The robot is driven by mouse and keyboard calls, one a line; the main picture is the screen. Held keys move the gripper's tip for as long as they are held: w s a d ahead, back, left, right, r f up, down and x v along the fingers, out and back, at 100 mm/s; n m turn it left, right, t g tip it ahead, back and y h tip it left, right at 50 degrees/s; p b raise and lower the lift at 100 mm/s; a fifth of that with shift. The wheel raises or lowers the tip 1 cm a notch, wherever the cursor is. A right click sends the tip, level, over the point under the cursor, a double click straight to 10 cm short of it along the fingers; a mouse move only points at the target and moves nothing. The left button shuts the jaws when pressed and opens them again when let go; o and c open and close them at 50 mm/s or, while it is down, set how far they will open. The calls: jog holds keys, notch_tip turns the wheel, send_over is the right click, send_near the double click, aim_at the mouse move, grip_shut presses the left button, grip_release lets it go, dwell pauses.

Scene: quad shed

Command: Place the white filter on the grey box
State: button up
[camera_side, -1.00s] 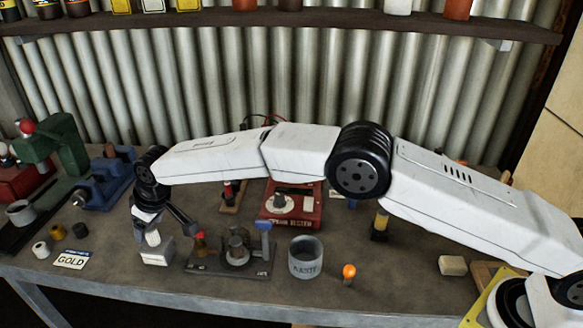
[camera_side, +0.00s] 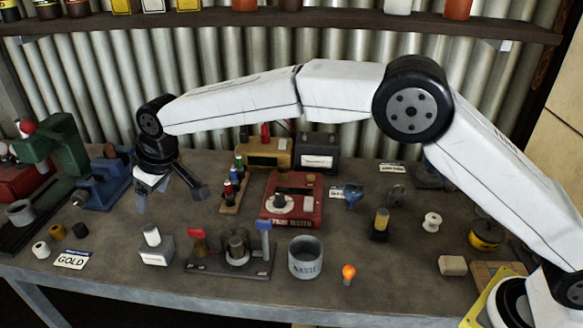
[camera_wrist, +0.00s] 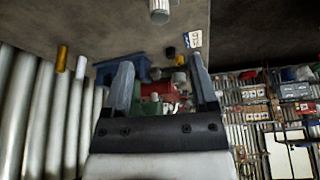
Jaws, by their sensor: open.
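The white filter (camera_side: 152,235), a small pale cylinder, stands upright on top of the grey box (camera_side: 156,252) at the front left of the bench. Both also show at the top edge of the wrist view, where the filter (camera_wrist: 160,14) is partly cut off. My gripper (camera_side: 146,198) is open and empty, well above and apart from the filter and box. In the wrist view the two fingers of my gripper (camera_wrist: 160,78) are spread with nothing between them.
A GOLD card (camera_side: 71,260) lies left of the box, beside several small cylinders. A dark fixture (camera_side: 230,264) with red and blue posts stands just right, then a grey WASTE cup (camera_side: 305,259). A blue vise (camera_side: 103,183) stands at the back left.

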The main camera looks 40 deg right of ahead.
jog(key=shift+r, duration=0.2)
dwell(0.5)
jog(key=s+d+f+m+h, duration=0.15)
jog(key=s+d, duration=0.25)
jog(key=d, duration=0.6)
jog(key=s+d+f+m, duration=0.1)
jog(key=s+d+m, duration=0.15)
jog(key=d, duration=0.85)
jog(key=s+d+f+m, duration=0.1)
jog(key=s+d+f, duration=0.1)
jog(key=s+d, duration=0.5)
jog(key=s+d+f+m+g, duration=0.1)
jog(key=s+d+f, duration=0.2)
jog(key=s+d, duration=0.4)
jog(key=s+h, duration=0.1)
jog(key=s, duration=0.6)
jog(key=shift+s+d+m, duration=0.15)
jog(key=shift+s+m, duration=0.2)
jog(key=shift+m, duration=0.05)
